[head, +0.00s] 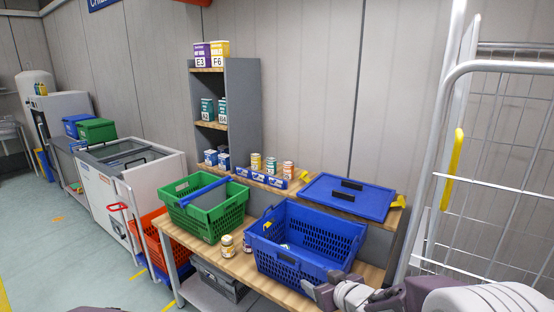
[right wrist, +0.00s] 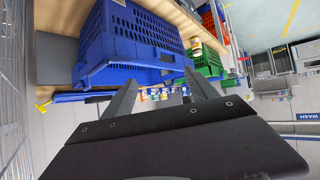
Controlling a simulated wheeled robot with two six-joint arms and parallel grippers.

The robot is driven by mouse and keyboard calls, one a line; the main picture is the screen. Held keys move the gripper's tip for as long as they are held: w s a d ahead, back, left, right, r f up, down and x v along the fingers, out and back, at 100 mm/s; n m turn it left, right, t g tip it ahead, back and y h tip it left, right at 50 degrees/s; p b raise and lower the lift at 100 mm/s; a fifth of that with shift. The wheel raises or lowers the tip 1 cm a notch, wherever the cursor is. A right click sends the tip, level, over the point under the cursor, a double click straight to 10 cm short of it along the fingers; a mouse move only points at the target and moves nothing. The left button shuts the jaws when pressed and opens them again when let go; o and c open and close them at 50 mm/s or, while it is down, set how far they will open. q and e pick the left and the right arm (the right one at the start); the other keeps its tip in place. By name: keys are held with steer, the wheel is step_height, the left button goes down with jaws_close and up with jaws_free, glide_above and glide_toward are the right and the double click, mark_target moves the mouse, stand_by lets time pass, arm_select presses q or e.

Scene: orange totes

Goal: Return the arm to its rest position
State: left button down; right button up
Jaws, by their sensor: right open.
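My right gripper (head: 318,291) is at the lower right of the head view, in front of the blue basket's near right corner. In the right wrist view its two dark fingers (right wrist: 162,85) stand apart with nothing between them. The blue basket (head: 310,240) stands on the wooden table; it also shows at the upper left of the right wrist view (right wrist: 135,40). I cannot tell how close the gripper is to the table edge. My left gripper is not in view.
A green basket (head: 206,213) and a small can (head: 228,246) stand left of the blue basket. A blue lid (head: 348,196) lies behind it. A wire cage trolley (head: 500,150) stands at the right. A grey crate (head: 220,279) sits below the table. Open floor lies left.

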steer(key=s+d+f+m+g+h, duration=0.1)
steer(key=s+f+g, duration=0.4)
steer(key=s, duration=0.7)
steer(key=s+d+f+m+g+h, duration=0.2)
steer(key=s+d+f+m+g, duration=0.1)
steer(key=s, duration=0.8)
step_height(320, 180, down, 3)
steer(key=shift+s+d+r+m+g, duration=0.2)
steer(key=shift+s+d+m+g, duration=0.15)
steer(key=shift+d+g, duration=0.6)
